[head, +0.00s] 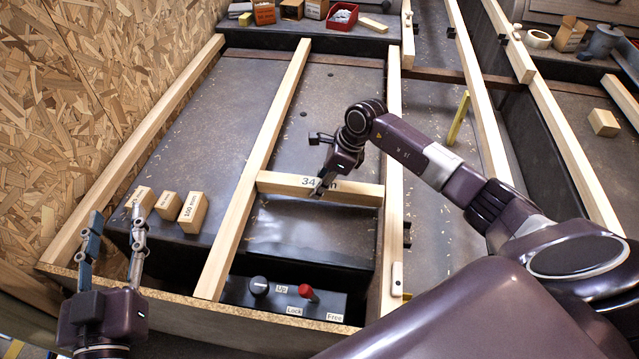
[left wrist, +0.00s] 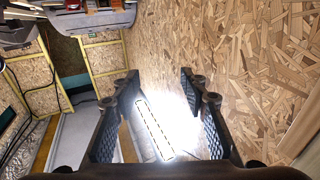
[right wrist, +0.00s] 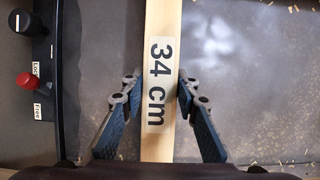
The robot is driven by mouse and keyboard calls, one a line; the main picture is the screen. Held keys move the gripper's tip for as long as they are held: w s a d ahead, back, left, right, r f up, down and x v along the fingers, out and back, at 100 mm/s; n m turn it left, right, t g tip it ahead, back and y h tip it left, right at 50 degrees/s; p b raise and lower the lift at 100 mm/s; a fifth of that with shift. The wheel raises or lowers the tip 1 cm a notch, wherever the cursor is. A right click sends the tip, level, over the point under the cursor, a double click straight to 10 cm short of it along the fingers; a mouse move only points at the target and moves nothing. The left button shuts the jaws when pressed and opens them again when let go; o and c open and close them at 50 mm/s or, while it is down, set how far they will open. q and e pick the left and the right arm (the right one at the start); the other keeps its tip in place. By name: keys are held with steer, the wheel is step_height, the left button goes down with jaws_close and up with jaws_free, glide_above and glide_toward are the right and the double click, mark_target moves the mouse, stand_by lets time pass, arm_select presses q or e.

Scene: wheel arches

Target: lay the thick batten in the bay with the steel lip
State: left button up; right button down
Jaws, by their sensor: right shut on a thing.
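A pale wooden batten marked "34 cm" (head: 345,190) spans the middle bay between two long rails. It also shows upright through the right wrist view (right wrist: 160,100). My right gripper (head: 320,178) is shut on it near its middle, with one finger on each side, as the right wrist view (right wrist: 160,78) shows. Whether the batten rests on the surface under it is hard to tell. My left gripper (head: 112,232) is open and empty, low at the left by the chipboard wall. A dark rust-brown strip (head: 445,77) crosses the bay to the right at its far end.
Small wooden blocks, one marked "100 mm" (head: 193,212), stand in the left bay. A control panel with a black knob (head: 259,286) and a red knob (head: 308,292) lies at the near end. A red bin (head: 342,16) stands at the back.

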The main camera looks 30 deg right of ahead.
steer(key=shift+f+b, duration=0.4)
steer(key=shift+f, duration=0.2)
steer(key=shift+f+b, duration=0.35)
steer(key=shift+f, duration=0.05)
steer(key=shift+f+b, duration=0.3)
steer(key=shift+f, duration=0.1)
arm_select(q)
steer(key=s+r+t+h, duration=0.1)
steer(key=s+r+t, duration=0.1)
steer(key=r, duration=0.4)
steer(key=s+r+t+h, duration=0.1)
steer(key=s+r+t, duration=0.2)
steer(key=r+t, duration=0.2)
steer(key=shift+d+r, duration=0.15)
steer(key=shift+r, duration=0.85)
arm_select(e)
steer(key=shift+f, duration=0.4)
steer(key=c, duration=1.4)
jaws_free()
steer(key=shift+f, duration=0.1)
steer(key=v, duration=1.2)
steer(key=shift+s, duration=0.1)
